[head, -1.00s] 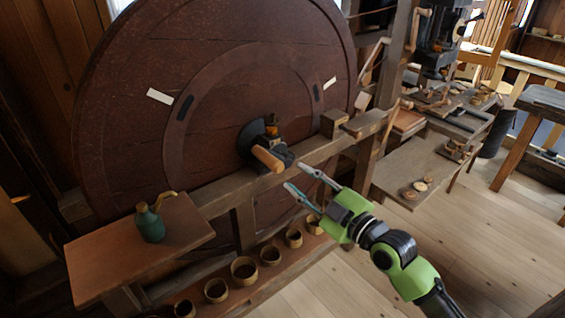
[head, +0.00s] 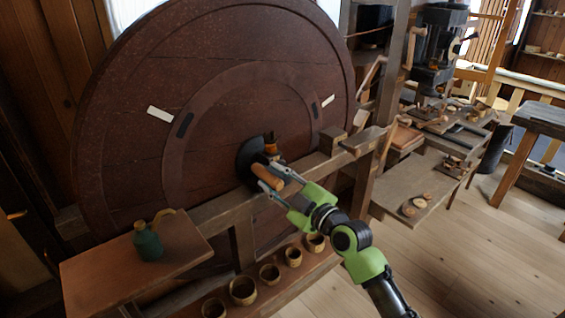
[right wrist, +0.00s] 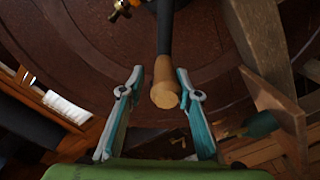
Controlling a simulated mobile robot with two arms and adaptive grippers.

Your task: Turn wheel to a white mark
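A large dark red-brown wheel (head: 130,90) stands upright in a wooden frame. Two white marks show on its face, one at the left (head: 160,114) and one at the right (head: 328,100). A crank with a wooden handle (head: 267,178) sticks out near the hub; the handle also shows in the right wrist view (right wrist: 165,82). My right gripper (head: 270,182) is at the handle. In the right wrist view, its fingers (right wrist: 160,95) are apart on either side of the handle's end, with gaps on both sides. My left gripper is not in view.
A wooden beam (head: 220,208) crosses in front of the wheel. A green oil can (head: 148,243) stands on a shelf (head: 95,270) at the left. Several small round pots (head: 243,291) line a low board. A bench (head: 405,185) stands at the right, with open floor (head: 460,265) in front.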

